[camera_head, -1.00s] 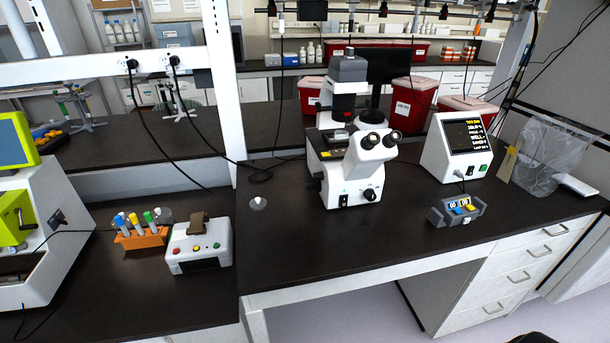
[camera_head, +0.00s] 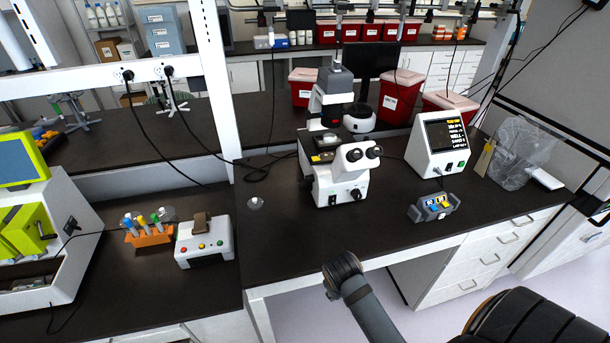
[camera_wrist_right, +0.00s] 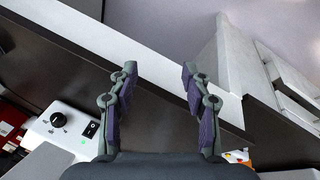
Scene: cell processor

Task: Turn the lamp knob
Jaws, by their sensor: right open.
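The lamp knob (camera_head: 357,194) is a round black dial on the front of the white microscope (camera_head: 340,165). A black rocker switch (camera_head: 333,200) sits beside it. In the right wrist view the knob (camera_wrist_right: 58,119) shows at lower left, with the rocker switch (camera_wrist_right: 91,129) and a green light nearby. My right gripper (camera_wrist_right: 157,75) is open and empty, its two fingers apart. The knob lies outside the fingers, to their left in that view. My left gripper is not in view.
A small grey device (camera_head: 434,207) and a white screen unit (camera_head: 437,148) stand right of the microscope. A white button box (camera_head: 204,241) and an orange tube rack (camera_head: 149,236) stand left. The dark bench top (camera_head: 290,240) is clear before the microscope.

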